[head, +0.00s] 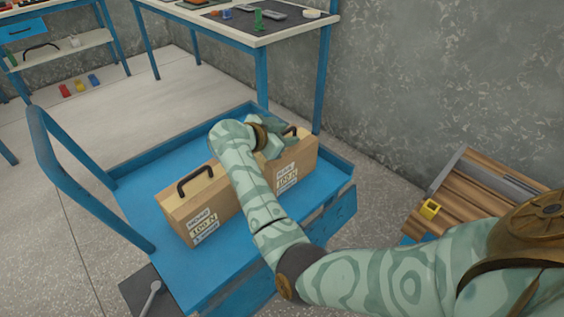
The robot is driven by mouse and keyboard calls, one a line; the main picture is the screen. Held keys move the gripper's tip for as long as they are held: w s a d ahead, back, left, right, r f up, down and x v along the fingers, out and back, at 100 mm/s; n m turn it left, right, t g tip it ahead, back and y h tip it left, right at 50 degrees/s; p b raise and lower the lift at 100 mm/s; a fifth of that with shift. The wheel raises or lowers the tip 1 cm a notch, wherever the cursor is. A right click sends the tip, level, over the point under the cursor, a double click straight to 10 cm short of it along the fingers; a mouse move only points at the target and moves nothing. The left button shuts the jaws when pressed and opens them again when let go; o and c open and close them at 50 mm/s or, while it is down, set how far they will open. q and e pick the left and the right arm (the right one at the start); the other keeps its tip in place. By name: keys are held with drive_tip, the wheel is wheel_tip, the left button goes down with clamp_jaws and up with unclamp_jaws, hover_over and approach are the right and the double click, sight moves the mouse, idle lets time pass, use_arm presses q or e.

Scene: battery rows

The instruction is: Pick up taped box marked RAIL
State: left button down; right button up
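Two brown cardboard boxes with black top handles stand on the blue cart (140,190). The left box (180,217) has a white label with a yellow band; its handle is free. The right box (304,160) has a similar label, whose top line is too small to read surely, so I cannot tell which box is marked RAIL. My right gripper (284,143) is at the right box's top, beside its handle (294,131). Its fingers are partly hidden by the hand, so their grip on the handle is unclear. My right forearm covers the gap between the boxes. My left gripper is out of view.
The cart has raised rims and a tall blue push handle (75,175) at left. A wrench (151,297) lies on a dark surface at the front. A workbench (240,28) stands behind. Wooden planks (450,205) with a yellow item lie at right.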

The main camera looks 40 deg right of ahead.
drive_tip(key=shift+r, duration=0.15)
clamp_jaws()
drive_tip(key=shift+w, duration=0.1)
drive_tip(key=shift+a, duration=0.15)
idle(0.9)
drive_tip(key=shift+w+r, duration=0.1)
drive_tip(key=shift+r, duration=0.1)
